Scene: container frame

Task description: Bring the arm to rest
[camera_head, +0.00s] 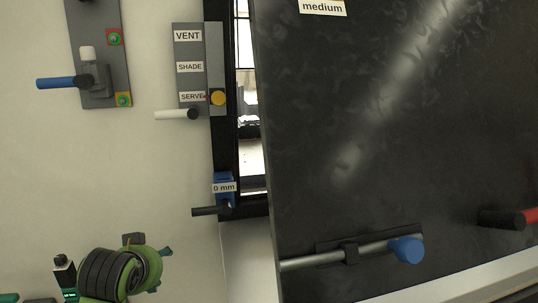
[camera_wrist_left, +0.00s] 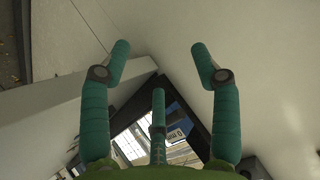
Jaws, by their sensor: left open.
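My left gripper (camera_head: 160,268) is at the lower left of the head view, in front of the pale wall, below the window frame. It has a green body and teal fingers and stands apart from the fixtures there. In the left wrist view my left gripper (camera_wrist_left: 161,60) shows its teal fingers spread wide with nothing between them. A third finger (camera_wrist_left: 158,115) stands lower in the middle. My right gripper is in neither view.
A large dark panel (camera_head: 400,130) fills the right, with a blue-knobbed bar (camera_head: 350,250) and a red-tipped handle (camera_head: 505,218). Left of it are a labelled VENT/SHADE/SERVE plate (camera_head: 190,52), a blue "0 mm" block (camera_head: 224,178) and a blue-handled lever (camera_head: 60,83). The wall (camera_head: 90,180) between them is bare.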

